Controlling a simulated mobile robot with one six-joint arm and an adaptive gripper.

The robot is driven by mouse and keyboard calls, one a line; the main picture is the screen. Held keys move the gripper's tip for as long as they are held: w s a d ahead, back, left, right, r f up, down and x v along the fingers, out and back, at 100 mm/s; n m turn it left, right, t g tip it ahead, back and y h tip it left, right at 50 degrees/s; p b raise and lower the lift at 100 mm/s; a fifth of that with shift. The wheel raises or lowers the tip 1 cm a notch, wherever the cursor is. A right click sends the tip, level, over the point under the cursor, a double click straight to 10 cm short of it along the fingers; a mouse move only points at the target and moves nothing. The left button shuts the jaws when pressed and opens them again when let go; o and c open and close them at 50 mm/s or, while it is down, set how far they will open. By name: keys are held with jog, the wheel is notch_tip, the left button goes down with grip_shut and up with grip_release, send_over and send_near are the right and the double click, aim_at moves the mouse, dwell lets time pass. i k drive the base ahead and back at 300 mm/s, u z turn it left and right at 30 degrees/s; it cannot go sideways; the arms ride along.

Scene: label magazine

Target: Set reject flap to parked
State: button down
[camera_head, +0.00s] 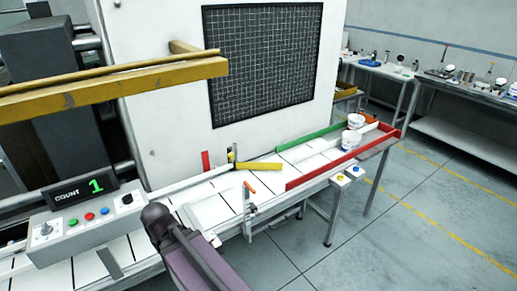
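A yellow flap (258,166) sticks out from a post (231,156) at the back edge of the conveyor (210,200). It reaches part of the way over the belt, pointing right. I take it to be the reject flap; no label on it can be read. A purple and dark arm link (195,260), mine as it seems, rises at the bottom centre in front of the conveyor. No fingertips of my gripper can be made out, and nothing is seen touching the flap.
A control box (85,222) with buttons and a display (80,194) reading COUNT 1 stands at left. An orange-tipped bracket (250,197) stands at the belt's front edge. White tubs (351,139) stand at the far end, between green (310,139) and red (322,171) rails. Floor at right is clear.

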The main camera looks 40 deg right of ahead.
aim_at(240, 166)
jog(key=z, duration=1)
jog(key=k, duration=0.95)
jog(key=u, duration=0.05)
jog(key=i, duration=0.75)
jog(key=z, duration=0.05)
